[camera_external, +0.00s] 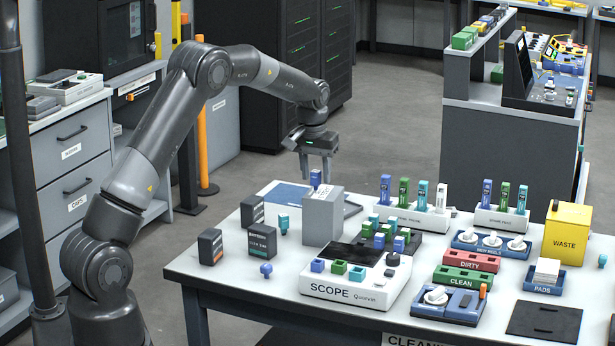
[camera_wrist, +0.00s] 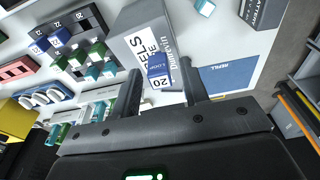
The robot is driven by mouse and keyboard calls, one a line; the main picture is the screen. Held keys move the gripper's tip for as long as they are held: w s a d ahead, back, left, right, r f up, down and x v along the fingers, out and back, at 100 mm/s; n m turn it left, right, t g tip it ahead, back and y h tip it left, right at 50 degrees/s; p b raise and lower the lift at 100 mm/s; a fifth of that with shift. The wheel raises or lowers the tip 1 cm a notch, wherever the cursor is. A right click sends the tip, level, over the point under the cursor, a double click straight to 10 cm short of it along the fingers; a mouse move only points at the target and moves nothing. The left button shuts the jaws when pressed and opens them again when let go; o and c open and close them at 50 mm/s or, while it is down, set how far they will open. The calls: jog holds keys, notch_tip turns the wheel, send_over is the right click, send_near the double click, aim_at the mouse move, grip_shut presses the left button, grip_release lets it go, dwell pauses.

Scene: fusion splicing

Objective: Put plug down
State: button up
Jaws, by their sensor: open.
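A small blue plug (camera_external: 316,178) with a white label stands at the top of a grey box (camera_external: 322,222) on the white table. In the wrist view, the plug (camera_wrist: 157,65) shows between the tips of my two fingers, by the box's white lettered face. My gripper (camera_external: 317,172) points down just behind and above the box. It also shows in the wrist view (camera_wrist: 160,75), with its fingers apart and a gap on both sides of the plug. Whether the plug rests fully on the box is hard to tell.
The SCOPE device (camera_external: 340,295) with several small plugs stands in front of the box. Dark cartons (camera_external: 262,240) stand to the left. Plug racks (camera_external: 412,220), the red DIRTY tray (camera_external: 465,281) and the yellow WASTE bin (camera_external: 567,235) are to the right. A blue sheet (camera_external: 283,194) lies behind the box.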

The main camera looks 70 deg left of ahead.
aim_at(313, 195)
notch_tip(313, 195, up, 12)
jog(key=s+d, duration=0.1)
jog(key=s+d+r+m+t, duration=0.1)
jog(key=s+d+r, duration=0.25)
jog(key=d, duration=0.35)
jog(key=s+d+r+m+t, duration=0.1)
jog(key=s+d+r+m, duration=0.15)
jog(key=s+d, duration=0.35)
jog(key=s+d+r+m, duration=0.1)
jog(key=s+d+r, duration=0.2)
jog(key=d, duration=0.5)
jog(key=s+d+f+m+t, duration=0.1)
jog(key=s+d+f+m, duration=0.1)
jog(key=s+d, duration=0.5)
jog(key=s+d+f+m+t+h, duration=0.1)
jog(key=s+d+f, duration=0.3)
jog(key=s, duration=1)
jog(key=d+m, duration=0.1)
jog(key=d, duration=0.2)
jog(key=shift+s+d, duration=0.15)
jog(key=shift+r+m, duration=0.1)
jog(key=shift+m, duration=0.15)
jog(key=shift+c, duration=1.1)
